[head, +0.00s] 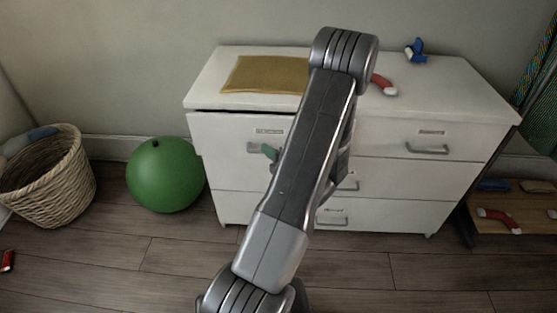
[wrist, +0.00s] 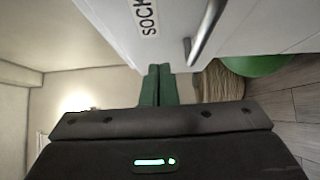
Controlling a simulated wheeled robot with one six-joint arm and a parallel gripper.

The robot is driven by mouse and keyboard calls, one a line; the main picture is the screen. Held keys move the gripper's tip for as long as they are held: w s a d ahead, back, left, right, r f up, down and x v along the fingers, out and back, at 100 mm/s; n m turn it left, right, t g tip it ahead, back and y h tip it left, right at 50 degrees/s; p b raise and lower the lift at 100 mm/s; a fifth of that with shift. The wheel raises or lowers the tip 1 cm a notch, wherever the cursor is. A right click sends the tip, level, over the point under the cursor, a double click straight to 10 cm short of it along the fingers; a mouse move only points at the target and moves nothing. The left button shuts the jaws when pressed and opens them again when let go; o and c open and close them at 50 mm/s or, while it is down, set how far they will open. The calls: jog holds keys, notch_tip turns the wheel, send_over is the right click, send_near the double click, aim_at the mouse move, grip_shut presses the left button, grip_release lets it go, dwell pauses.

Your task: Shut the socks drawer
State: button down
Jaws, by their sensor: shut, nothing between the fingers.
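The socks drawer (head: 222,138) is the upper left drawer of a white dresser. A dark gap shows along its top edge, so its front stands a little out from the dresser. In the wrist view its white front (wrist: 110,22) carries a label (wrist: 146,16) reading "SOCK", partly cut off, beside a metal handle (wrist: 207,32). My gripper (wrist: 158,85) has green fingers, shut together and empty, with their tips close to the drawer front near the label and handle. I cannot tell whether they touch it. In the head view my arm hides part of the dresser's middle.
The dresser top (head: 440,88) holds a yellow cloth (head: 262,74), a red and white sock-like item (head: 383,85) and a blue object (head: 416,50). A green ball (head: 165,175) and a wicker basket (head: 52,180) stand left. A low wooden shelf (head: 520,228) is at right.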

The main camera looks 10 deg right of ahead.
aim_at(273, 134)
jog(key=w, duration=0.4)
jog(key=shift+w+d, duration=0.15)
jog(key=shift+w, duration=0.5)
jog(key=w, duration=0.2)
jog(key=w+d, duration=0.1)
jog(key=w, duration=0.1)
jog(key=shift+w+d+r+p, duration=0.1)
jog(key=shift+d+p, duration=0.05)
jog(key=shift+p, duration=0.25)
jog(key=shift+w+d+r, duration=0.1)
jog(key=shift+r, duration=0.05)
